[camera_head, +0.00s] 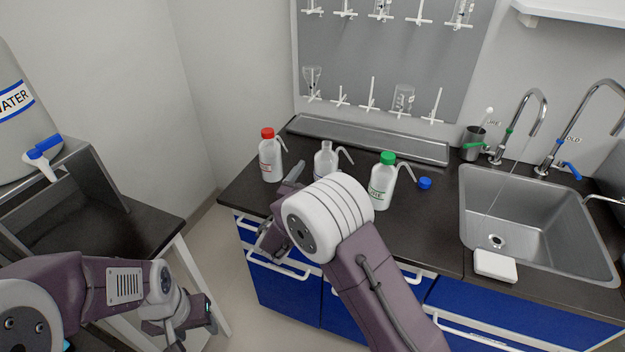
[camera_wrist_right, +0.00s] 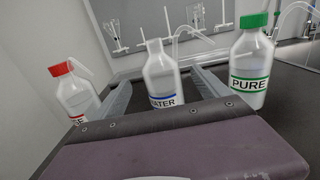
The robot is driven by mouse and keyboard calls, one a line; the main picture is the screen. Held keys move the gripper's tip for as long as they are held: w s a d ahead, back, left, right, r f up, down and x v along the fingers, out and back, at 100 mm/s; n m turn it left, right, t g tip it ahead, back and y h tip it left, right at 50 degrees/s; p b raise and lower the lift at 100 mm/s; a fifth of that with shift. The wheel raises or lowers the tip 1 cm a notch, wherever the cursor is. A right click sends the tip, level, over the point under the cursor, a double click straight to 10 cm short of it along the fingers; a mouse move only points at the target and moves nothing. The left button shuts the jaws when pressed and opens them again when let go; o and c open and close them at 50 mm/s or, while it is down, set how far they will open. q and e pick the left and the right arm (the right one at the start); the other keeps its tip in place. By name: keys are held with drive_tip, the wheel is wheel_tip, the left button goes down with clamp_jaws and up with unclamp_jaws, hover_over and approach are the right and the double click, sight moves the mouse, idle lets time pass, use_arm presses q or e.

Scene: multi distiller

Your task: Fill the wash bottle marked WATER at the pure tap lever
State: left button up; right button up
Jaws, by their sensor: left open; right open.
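The WATER wash bottle (camera_head: 325,160) stands upright on the dark counter, its neck uncapped, its bent tube rising beside it. In the right wrist view its blue-banded label (camera_wrist_right: 163,102) shows between the fingers. My right gripper (camera_wrist_right: 163,84) is open, with one finger toward each side of this bottle; contact cannot be told. In the head view my wrist partly hides this gripper (camera_head: 291,183). A blue cap (camera_head: 425,183) lies on the counter. The tap with the green pure lever (camera_head: 508,134) is at the sink; a thin pale line runs below its spout. My left gripper (camera_head: 187,326) is open and empty at lower left.
A red-capped bottle (camera_head: 270,160) stands left of the WATER bottle, and a green-capped PURE bottle (camera_head: 382,185) right of it. The sink (camera_head: 535,215), cold tap (camera_head: 572,120), and a cup (camera_head: 473,142) are further right. A WATER tank (camera_head: 22,130) stands at left.

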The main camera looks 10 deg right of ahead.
sight(327, 158)
drive_tip(key=x, duration=0.7)
drive_tip(key=shift+w+d+b, duration=0.15)
drive_tip(key=shift+b, duration=0.15)
